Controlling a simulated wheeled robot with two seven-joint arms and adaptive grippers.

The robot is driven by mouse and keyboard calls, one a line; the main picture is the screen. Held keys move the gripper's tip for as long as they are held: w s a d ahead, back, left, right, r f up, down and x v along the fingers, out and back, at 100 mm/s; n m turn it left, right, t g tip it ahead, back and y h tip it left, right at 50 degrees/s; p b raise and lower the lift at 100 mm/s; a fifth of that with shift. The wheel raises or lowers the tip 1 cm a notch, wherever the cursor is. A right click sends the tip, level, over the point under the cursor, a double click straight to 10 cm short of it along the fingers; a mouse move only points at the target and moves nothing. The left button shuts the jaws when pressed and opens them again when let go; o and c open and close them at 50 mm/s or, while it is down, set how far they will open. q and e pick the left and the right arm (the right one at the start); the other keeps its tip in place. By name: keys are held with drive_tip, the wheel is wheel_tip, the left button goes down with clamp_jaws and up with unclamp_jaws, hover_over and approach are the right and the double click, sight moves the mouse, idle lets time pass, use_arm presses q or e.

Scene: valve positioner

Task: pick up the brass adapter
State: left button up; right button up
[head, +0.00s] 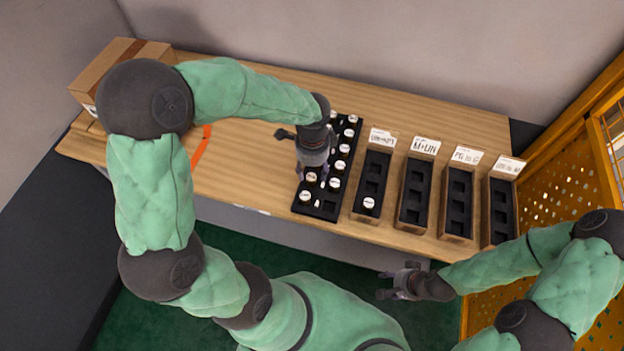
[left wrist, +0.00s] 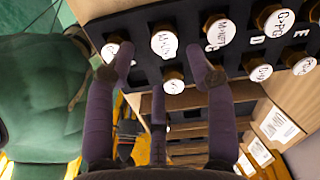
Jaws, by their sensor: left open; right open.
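Several brass adapters with white, hand-lettered round tops stand in a long black tray (head: 329,209) on the table. One adapter (head: 305,196) is at the tray's near end; in the left wrist view the adapters show brass sides, one (left wrist: 165,40) close ahead of the fingers. I cannot tell which adapter is meant. My left gripper (head: 312,172) is over the tray, its fingers pointing down and hiding part of it. My right gripper (head: 388,283) is open and empty in front of the table's near edge.
Several labelled bins with black inserts stand right of the tray; the nearest bin (head: 363,215) holds one white-topped part (head: 369,203). A cardboard box (head: 118,66) is at the back left, an orange strip (head: 201,146) on the table. A yellow perforated panel (head: 565,185) stands right.

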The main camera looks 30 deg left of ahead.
sight(312, 177)
use_arm(q)
drive_tip(key=shift+w+a+f+b, duration=0.15)
drive_tip(key=shift+f+b, duration=0.35)
drive_tip(key=shift+f, duration=0.9)
drive_tip(key=shift+w+a+f+b, duration=0.15)
drive_tip(key=shift+f+b, duration=0.3)
drive_tip(key=shift+f, duration=0.95)
drive_tip(key=shift+d, duration=0.1)
clamp_jaws()
